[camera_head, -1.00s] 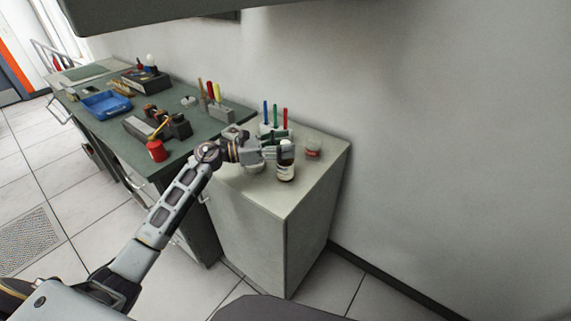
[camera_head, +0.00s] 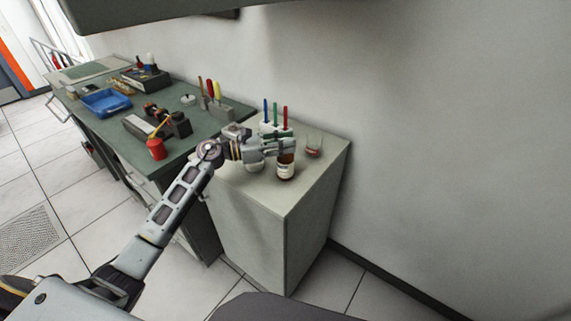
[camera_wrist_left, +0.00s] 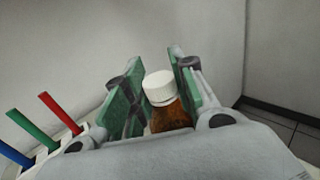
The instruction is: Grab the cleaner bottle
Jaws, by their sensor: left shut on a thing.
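The cleaner bottle (camera_head: 286,166) is brown with a white label and stands upright on the light cabinet top. In the left wrist view its white cap (camera_wrist_left: 159,86) and brown shoulder (camera_wrist_left: 170,117) show between the two green-padded fingers. My left gripper (camera_head: 284,146) is at the bottle's upper part and is shut on it; the fingers hide the cap in the head view. The lower bottle is hidden in the wrist view by the gripper body. My right gripper is not in view.
A holder with blue, green and red pens (camera_head: 275,127) is behind. The green workbench (camera_head: 205,128) adjoins on the left; a wall is behind.

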